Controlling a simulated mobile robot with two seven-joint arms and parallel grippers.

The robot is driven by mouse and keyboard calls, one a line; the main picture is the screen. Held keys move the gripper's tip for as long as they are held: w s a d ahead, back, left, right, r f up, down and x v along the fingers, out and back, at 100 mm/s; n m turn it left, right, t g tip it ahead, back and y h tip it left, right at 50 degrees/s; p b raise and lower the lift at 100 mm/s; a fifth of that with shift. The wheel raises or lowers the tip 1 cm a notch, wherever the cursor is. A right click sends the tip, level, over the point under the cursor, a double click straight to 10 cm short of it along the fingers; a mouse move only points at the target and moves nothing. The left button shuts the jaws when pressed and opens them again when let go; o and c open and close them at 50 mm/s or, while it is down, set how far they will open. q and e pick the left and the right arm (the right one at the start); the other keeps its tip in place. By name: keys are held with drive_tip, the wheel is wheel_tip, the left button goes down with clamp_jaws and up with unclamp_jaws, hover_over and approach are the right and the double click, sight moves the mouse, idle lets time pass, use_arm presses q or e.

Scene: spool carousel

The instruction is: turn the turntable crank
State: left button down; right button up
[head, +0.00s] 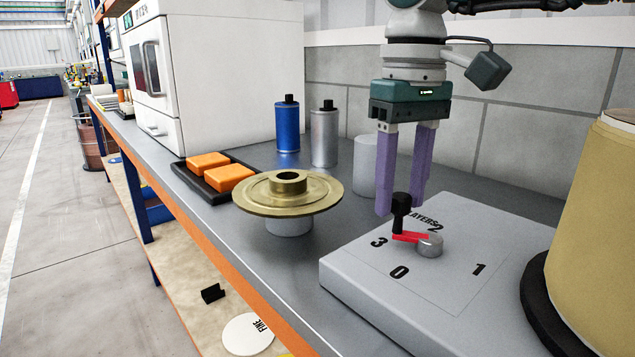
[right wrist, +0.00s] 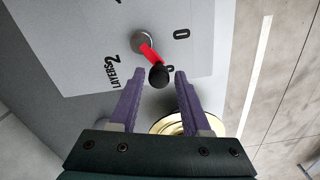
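The crank has a red arm (head: 409,237) on a round grey hub (head: 430,245), with an upright black knob (head: 401,207) at its outer end. It sits on a light grey box (head: 345,268) marked LAYERS, 0, 1, 2 and 3, its arm pointing toward the 3. My right gripper (head: 401,202) points down with its purple fingers apart, the knob showing close to the fingertips. In the right wrist view the knob (right wrist: 159,75) lies just beyond the gap between the fingertips (right wrist: 157,75), with nothing gripped. My left gripper is out of view.
A brass disc (head: 320,195) stands on a pedestal left of the box. Orange blocks (head: 229,178) on a black tray, a blue bottle (head: 287,127) and a silver bottle (head: 324,138) stand behind. A large tan spool (head: 607,220) is close on the right.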

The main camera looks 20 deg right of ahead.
drive_tip(key=shift+o, duration=0.9)
wheel_tip(320, 180, up, 10)
drive_tip(key=p, duration=0.8)
